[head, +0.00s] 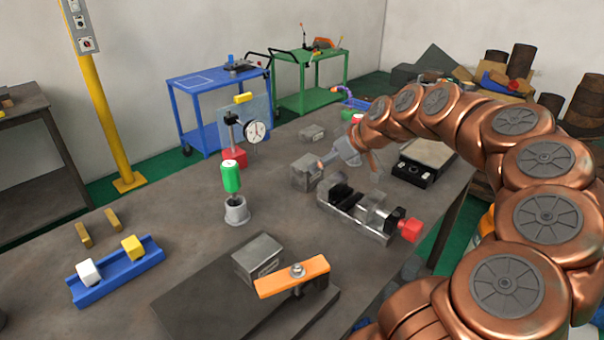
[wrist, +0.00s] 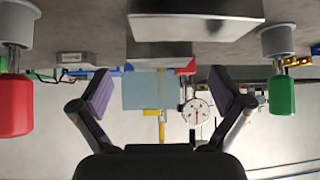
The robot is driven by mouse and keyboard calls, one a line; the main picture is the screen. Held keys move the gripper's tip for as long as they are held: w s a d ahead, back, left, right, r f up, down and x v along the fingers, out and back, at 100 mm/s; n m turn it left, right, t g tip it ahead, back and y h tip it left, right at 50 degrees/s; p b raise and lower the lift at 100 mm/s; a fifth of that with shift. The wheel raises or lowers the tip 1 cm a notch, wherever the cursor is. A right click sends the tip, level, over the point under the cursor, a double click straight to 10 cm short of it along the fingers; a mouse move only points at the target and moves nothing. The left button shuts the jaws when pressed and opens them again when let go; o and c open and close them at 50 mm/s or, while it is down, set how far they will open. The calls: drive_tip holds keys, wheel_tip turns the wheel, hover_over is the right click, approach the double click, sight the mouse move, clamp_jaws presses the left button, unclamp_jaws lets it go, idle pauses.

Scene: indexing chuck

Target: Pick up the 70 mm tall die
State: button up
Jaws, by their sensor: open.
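Several grey steel die blocks stand on the bench, and I cannot tell by sight which is 70 mm tall. One block (head: 305,173) is just left of my gripper (head: 349,167). A large block (wrist: 195,27) fills the top middle of the wrist view, above my gripper (wrist: 160,80) in the picture. A smaller block (head: 312,133) stands farther back. Another block (head: 257,256) sits on the dark plate at the front, beside an orange strap clamp (head: 291,277). My gripper is open, its two fingers apart with nothing between them.
A vise (head: 355,212) with a red end lies right of the nearest block. A green-handled tool (head: 231,178) stands in a grey holder, with a dial gauge (head: 256,132) behind it. A blue tray (head: 117,273) is at the left.

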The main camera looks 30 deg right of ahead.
drive_tip(key=shift+d+p+x, duration=0.15)
drive_tip(key=shift+x, duration=0.5)
drive_tip(key=shift+d+p+x, duration=0.15)
drive_tip(key=shift+x, duration=0.5)
drive_tip(key=shift+a+r+p+x, duration=0.1)
drive_tip(key=shift+p+x, duration=0.1)
drive_tip(key=shift+x, duration=0.65)
drive_tip(key=shift+a+r+p+x, duration=0.15)
drive_tip(key=shift+p+x, duration=0.1)
drive_tip(key=shift+x, duration=0.6)
drive_tip(key=shift+a+r+p+x, duration=0.1)
drive_tip(key=shift+p+x, duration=0.1)
drive_tip(key=shift+x, duration=0.7)
drive_tip(key=shift+w, duration=0.15)
drive_tip(key=shift+c, duration=0.3)
drive_tip(key=c, duration=1.6)
drive_tip(key=shift+r, duration=0.1)
